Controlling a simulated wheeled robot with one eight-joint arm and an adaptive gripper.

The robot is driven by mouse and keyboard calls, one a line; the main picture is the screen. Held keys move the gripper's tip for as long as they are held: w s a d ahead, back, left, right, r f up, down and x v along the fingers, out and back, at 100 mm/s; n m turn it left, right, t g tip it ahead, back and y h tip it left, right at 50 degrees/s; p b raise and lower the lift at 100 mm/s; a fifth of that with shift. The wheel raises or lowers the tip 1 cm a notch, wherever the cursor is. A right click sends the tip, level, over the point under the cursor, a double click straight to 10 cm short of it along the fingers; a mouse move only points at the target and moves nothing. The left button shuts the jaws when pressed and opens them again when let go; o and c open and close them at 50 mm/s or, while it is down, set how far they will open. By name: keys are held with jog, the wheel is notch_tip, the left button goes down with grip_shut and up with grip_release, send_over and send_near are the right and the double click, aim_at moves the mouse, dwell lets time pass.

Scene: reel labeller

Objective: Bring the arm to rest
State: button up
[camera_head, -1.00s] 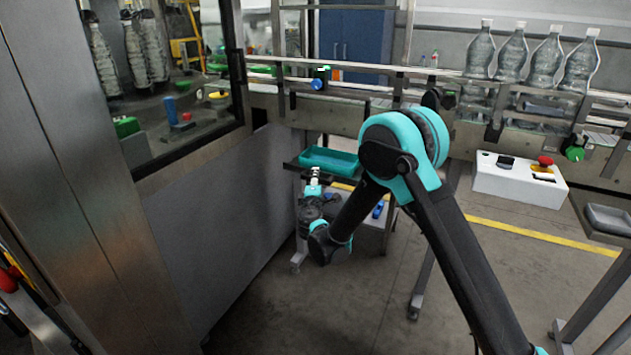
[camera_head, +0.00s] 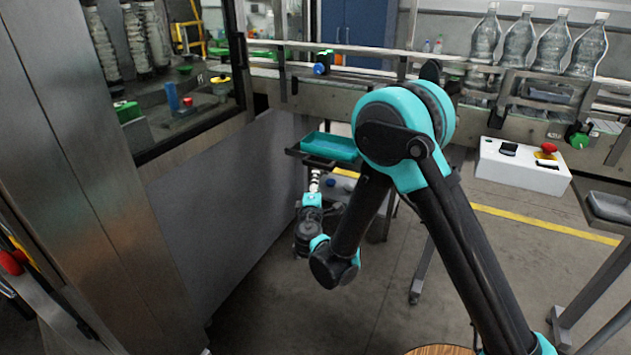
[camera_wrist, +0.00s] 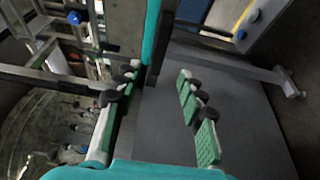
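My gripper (camera_wrist: 158,74) shows in the wrist view with its two green-padded fingers well apart and nothing between them. In the head view my gripper (camera_head: 315,182) is small, at the end of my folded teal and black arm, just below and in front of the teal tray (camera_head: 330,146). Whether it touches anything there cannot be made out. The arm hangs beside the machine's grey side panel (camera_head: 225,190).
A conveyor (camera_head: 345,102) carrying clear bottles (camera_head: 552,42) crosses behind my arm. A white control box (camera_head: 522,166) with a red button is at right. A grey tray stand (camera_head: 608,207) stands at far right. A round wooden top (camera_head: 440,350) shows at the bottom edge. Floor between is open.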

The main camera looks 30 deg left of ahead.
dwell(0.4)
jog(key=w+d+r+m+g+h, duration=0.1)
jog(key=w+d+m+h, duration=0.35)
jog(key=d, duration=0.95)
jog(key=w+d+r+m+g+h, duration=0.15)
jog(key=w+d+m+h, duration=0.35)
jog(key=d, duration=0.8)
jog(key=s+d+f+m+g, duration=0.1)
jog(key=s+d+m+g, duration=0.1)
jog(key=d, duration=0.7)
jog(key=s+d+f+m+g, duration=0.1)
jog(key=s+d+m+g, duration=0.15)
jog(key=d, duration=0.75)
jog(key=s+d+f+m+g+y, duration=0.1)
jog(key=s+d+m, duration=0.3)
jog(key=s, duration=0.6)
jog(key=s+d+f+m+g+y, duration=0.1)
jog(key=s+d+f+m+g, duration=0.3)
jog(key=s+d, duration=0.3)
jog(key=s, duration=0.3)
jog(key=shift+s+d+f+y, duration=0.15)
jog(key=shift+s+y, duration=0.2)
jog(key=shift+s, duration=0.05)
